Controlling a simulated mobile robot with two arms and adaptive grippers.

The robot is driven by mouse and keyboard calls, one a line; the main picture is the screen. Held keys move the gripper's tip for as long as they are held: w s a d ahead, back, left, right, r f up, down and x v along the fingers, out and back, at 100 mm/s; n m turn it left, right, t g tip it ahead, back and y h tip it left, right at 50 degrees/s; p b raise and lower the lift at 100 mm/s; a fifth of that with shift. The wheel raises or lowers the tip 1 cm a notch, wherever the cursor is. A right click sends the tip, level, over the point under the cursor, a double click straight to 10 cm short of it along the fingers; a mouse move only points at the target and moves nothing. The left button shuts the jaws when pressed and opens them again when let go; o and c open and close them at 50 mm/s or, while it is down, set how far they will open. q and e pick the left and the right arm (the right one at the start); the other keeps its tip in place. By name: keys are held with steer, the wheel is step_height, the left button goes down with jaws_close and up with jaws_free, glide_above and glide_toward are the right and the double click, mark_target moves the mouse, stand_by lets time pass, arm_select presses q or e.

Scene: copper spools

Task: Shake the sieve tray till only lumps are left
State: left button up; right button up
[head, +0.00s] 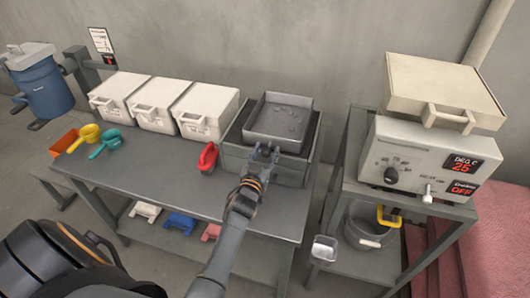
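The sieve tray (262,135) is a grey, square, shallow tray. It sits on or over a dark grey box (235,158) at the right end of the workbench. Several small dark lumps (290,122) lie scattered on its floor. My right gripper is not in view.
The bench's front middle is clear.

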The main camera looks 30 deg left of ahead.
arm_select(q)
steer(key=v, duration=1.2)
steer(key=shift+f, duration=0.15)
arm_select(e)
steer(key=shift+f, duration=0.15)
